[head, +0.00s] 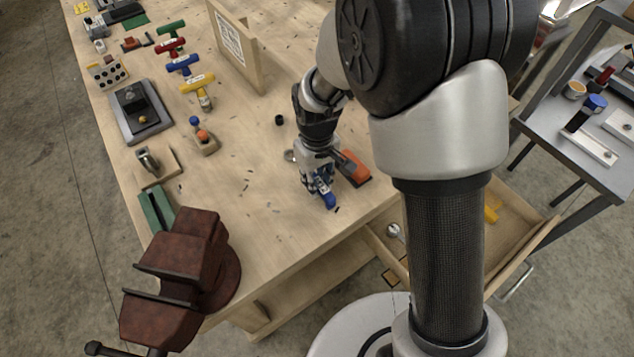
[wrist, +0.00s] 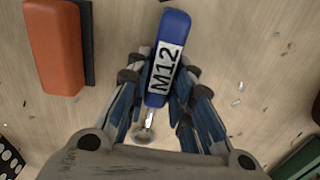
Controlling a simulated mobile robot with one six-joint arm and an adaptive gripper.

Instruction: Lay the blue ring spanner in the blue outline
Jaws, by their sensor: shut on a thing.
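The blue ring spanner (wrist: 170,50) has a blue handle with a white M12 label and a metal end pointing down in the wrist view. In the head view its blue end (head: 328,201) shows under my gripper (head: 318,188), near the bench's front edge. In the wrist view my gripper (wrist: 160,88) is shut on the handle, with fingers on both sides of it. The spanner is low over the wood; I cannot tell whether it touches it. I see no blue outline in either view.
An orange and black block (head: 354,168) lies close beside my gripper. A rust-brown vice (head: 185,275) stands at the front left corner. An open drawer (head: 530,243) at the front right holds a yellow item (head: 491,213). Several coloured T-shaped tools lie at the back left. Mid-bench is mostly clear.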

